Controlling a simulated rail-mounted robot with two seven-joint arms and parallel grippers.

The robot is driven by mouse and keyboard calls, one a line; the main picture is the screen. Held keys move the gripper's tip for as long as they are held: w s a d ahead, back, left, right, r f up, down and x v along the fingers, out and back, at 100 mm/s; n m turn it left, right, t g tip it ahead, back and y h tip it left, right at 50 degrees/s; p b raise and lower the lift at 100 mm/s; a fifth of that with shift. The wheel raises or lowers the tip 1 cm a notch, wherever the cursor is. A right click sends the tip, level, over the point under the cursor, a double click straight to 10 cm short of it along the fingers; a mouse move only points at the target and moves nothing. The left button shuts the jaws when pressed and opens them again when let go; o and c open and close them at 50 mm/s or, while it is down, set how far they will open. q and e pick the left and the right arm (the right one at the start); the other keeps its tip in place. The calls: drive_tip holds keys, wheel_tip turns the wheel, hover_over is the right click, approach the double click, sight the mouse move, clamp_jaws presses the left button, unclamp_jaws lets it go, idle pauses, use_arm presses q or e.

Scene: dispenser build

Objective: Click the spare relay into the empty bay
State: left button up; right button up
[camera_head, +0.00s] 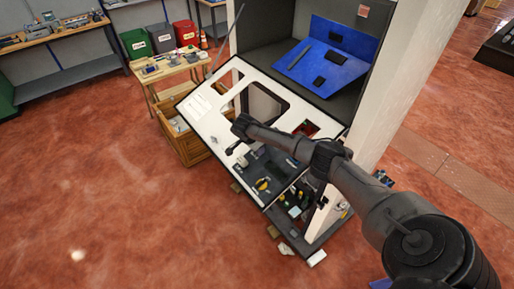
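A tilted white panel (207,126) fronts the dispenser cabinet and has several cut-outs. One small cut-out (306,128) shows red and green parts. A dark lower section (280,163) holds small parts, including a yellow and black one (262,184). I cannot tell which part is the spare relay or which opening is the empty bay. My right arm reaches in from the right across the panel. Its gripper (236,147) seems to hang over the panel's middle, small and dark; its fingers cannot be made out. My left gripper is not in view.
The raised blue panel (345,70) stands behind. A wooden crate (190,149) and a small table (160,71) stand to the left. Small items lie at the cabinet's foot, including a white block (317,258). A white pillar (413,70) rises at right. The left floor is clear.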

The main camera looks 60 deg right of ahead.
drive_tip(key=shift+s+f, duration=0.1)
drive_tip(key=shift+f, duration=0.1)
drive_tip(key=o, duration=0.6)
drive_tip(key=shift+o, duration=1.4)
drive_tip(key=shift+d, duration=0.1)
drive_tip(key=shift+o, duration=1.2)
drive_tip(key=shift+s, duration=0.1)
drive_tip(key=shift+o, duration=0.3)
drive_tip(key=shift+r, duration=0.1)
drive_tip(key=o, duration=0.4)
drive_tip(key=shift+r, duration=0.15)
